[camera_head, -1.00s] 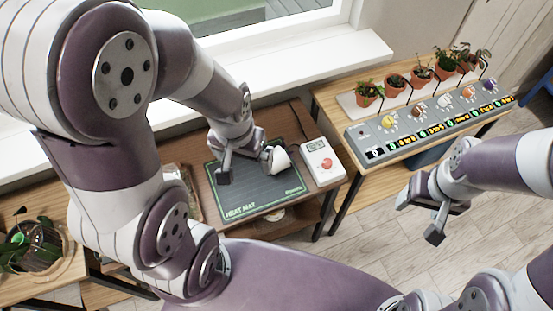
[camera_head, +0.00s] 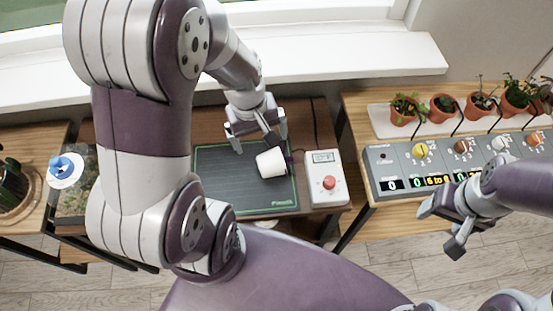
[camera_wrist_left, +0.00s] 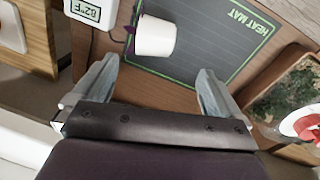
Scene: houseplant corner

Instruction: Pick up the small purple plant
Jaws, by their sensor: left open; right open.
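A small plant in a white pot (camera_head: 271,163) lies tipped on its side on the dark heat mat (camera_head: 225,172). In the left wrist view the pot (camera_wrist_left: 155,37) lies ahead of the jaws, with dark purple leaves (camera_wrist_left: 131,29) sticking out at its left end. My left gripper (camera_head: 260,137) is open and empty, just behind the pot at the mat's far edge. Its fingers (camera_wrist_left: 157,76) stand apart in the left wrist view, and the pot is not between them. My right gripper (camera_head: 443,228) is open and empty, far to the right.
A white controller box (camera_head: 324,180) with a red knob stands right of the mat. Farther right is a panel of knobs (camera_head: 410,168) with a row of potted plants (camera_head: 442,107) behind it. A blue-and-white item (camera_head: 65,171) is at left. The windowsill (camera_head: 330,55) runs behind.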

